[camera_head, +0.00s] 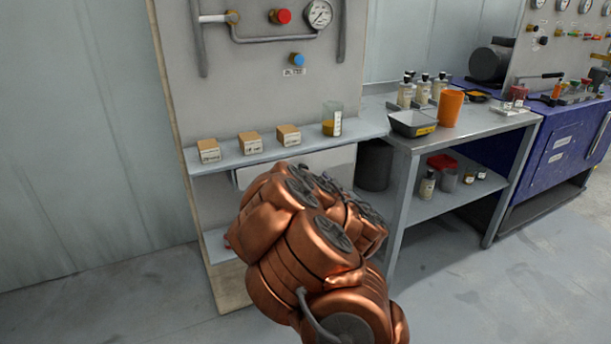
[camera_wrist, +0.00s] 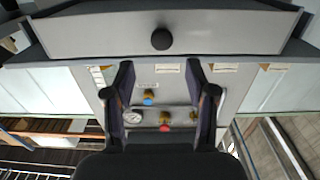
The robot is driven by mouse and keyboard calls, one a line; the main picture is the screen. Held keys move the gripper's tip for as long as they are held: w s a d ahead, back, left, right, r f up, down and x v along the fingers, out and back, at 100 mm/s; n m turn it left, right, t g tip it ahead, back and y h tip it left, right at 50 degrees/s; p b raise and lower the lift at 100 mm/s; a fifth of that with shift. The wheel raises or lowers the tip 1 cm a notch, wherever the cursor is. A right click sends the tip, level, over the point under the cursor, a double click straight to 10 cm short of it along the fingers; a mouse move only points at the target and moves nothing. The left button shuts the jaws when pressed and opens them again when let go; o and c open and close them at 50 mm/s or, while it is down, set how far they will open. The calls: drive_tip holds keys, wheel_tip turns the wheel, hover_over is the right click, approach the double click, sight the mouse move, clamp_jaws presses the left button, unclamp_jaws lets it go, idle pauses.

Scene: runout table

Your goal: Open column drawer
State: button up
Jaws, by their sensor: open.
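The column drawer's grey front (camera_wrist: 90,35) spans the top of the wrist view, with a round black knob (camera_wrist: 162,39) at its middle. In the head view the drawer front (camera_head: 335,165) sits just under the shelf, and my copper arm covers much of it. The drawer looks shut. My gripper (camera_wrist: 160,66) is open, its two dark fingers spread wide on either side below the knob in the wrist picture. Nothing is between the fingers, and they look apart from the knob. My gripper is hidden behind the arm in the head view.
The shelf (camera_head: 222,160) above the drawer holds small boxes (camera_head: 249,142) and a beaker (camera_head: 332,119). A panel with a gauge (camera_head: 319,14) rises behind. At right, a grey bench (camera_head: 470,128) carries a tray (camera_head: 412,123) and an orange cup (camera_head: 451,108). Floor at left is clear.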

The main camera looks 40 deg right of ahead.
drive_tip(key=shift+w+f, duration=0.1)
drive_tip(key=shift+f, duration=0.05)
drive_tip(key=x, duration=0.7)
drive_tip(key=shift+w, duration=0.25)
clamp_jaws()
idle(0.5)
